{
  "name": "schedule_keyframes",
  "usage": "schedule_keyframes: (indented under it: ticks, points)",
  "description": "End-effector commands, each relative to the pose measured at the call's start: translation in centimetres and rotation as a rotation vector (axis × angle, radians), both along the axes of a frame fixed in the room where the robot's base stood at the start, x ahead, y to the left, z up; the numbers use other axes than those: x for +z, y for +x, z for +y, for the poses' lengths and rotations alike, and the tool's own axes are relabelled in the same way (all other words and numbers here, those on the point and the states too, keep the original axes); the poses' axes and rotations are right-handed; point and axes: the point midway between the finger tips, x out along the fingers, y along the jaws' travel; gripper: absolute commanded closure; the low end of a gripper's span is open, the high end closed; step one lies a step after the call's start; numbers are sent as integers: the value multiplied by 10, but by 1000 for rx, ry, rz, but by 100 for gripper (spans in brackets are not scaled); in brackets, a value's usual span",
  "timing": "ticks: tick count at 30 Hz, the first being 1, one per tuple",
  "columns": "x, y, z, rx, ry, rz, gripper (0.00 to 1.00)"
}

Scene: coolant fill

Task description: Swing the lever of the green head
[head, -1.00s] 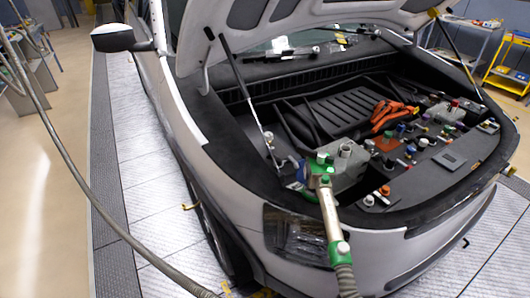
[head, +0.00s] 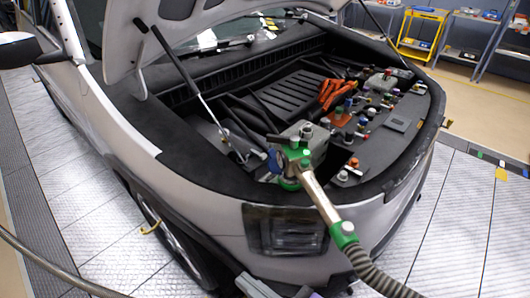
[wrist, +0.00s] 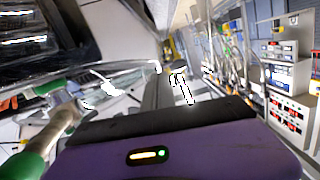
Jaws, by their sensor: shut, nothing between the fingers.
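The green head (head: 292,160) sits at the front edge of the car's open bay, with a metal tube (head: 318,195) running down from it to a green collar (head: 343,234) and a ribbed grey hose (head: 378,272). A blue part shows on the head's left side; I cannot make out which part is the lever. The wrist view shows the metal tube (wrist: 64,122) and green collar (wrist: 32,160) at the left. My gripper (wrist: 160,78) is shut and empty, to the right of the tube and apart from it. Its fingers do not show clearly in the head view.
The raised hood (head: 215,25) and its strut (head: 190,75) stand over the bay. Several caps and an orange cable bundle (head: 334,92) lie in the bay. The headlight (head: 285,230) is below the head. Light floor plates (head: 470,215) are clear at right. A yellow cart (head: 421,32) stands behind.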

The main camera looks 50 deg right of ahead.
Motion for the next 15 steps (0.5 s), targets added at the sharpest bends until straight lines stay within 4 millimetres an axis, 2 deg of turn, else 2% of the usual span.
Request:
schedule_keyframes:
  ticks: [1,4,9,12,15]
  points:
    - [-5,18,1,-15,20,-12,100]
    - [-7,50,-2,-73,80,-18,100]
    - [2,101,-20,-246,238,-58,100]
    - [15,123,-38,-385,375,-117,100]
    - [32,135,-60,-533,536,-206,100]
